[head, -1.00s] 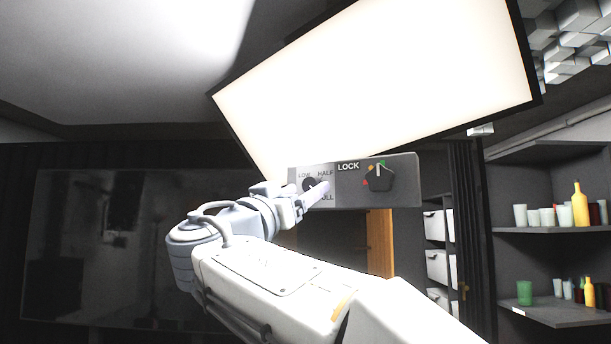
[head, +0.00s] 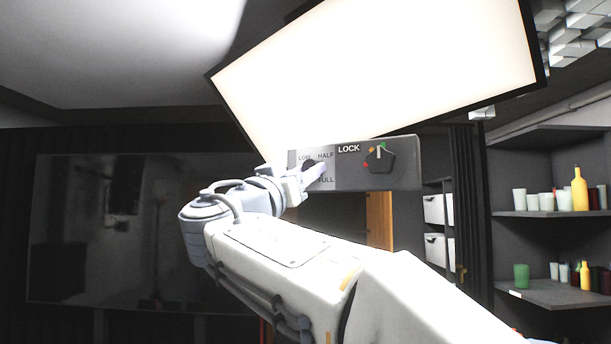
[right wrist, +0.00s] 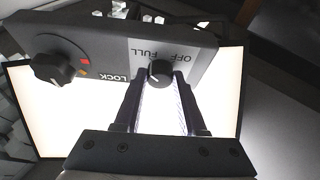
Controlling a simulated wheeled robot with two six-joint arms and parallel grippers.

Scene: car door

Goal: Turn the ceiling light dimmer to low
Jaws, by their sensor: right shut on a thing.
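The dimmer knob (head: 309,166) is small and dark, on the pale left part of a grey overhead panel (head: 405,180). LOW, HALF and FULL show around it; in the right wrist view OFF and FULL show upside down. My right gripper (head: 315,174) reaches up to the panel and partly covers the knob. In the right wrist view the gripper (right wrist: 161,82) has its fingers on both sides of the knob (right wrist: 160,72), shut on it. A pale mark shows on the knob, but its exact setting is unclear. The ceiling light (head: 380,75) glows bright white. My left gripper is not in view.
A larger dark LOCK knob (head: 379,160) with coloured marks sits right of the dimmer on the same panel. Shelves (head: 550,214) with cups and bottles stand at the right. A dark board (head: 120,230) hangs at the left.

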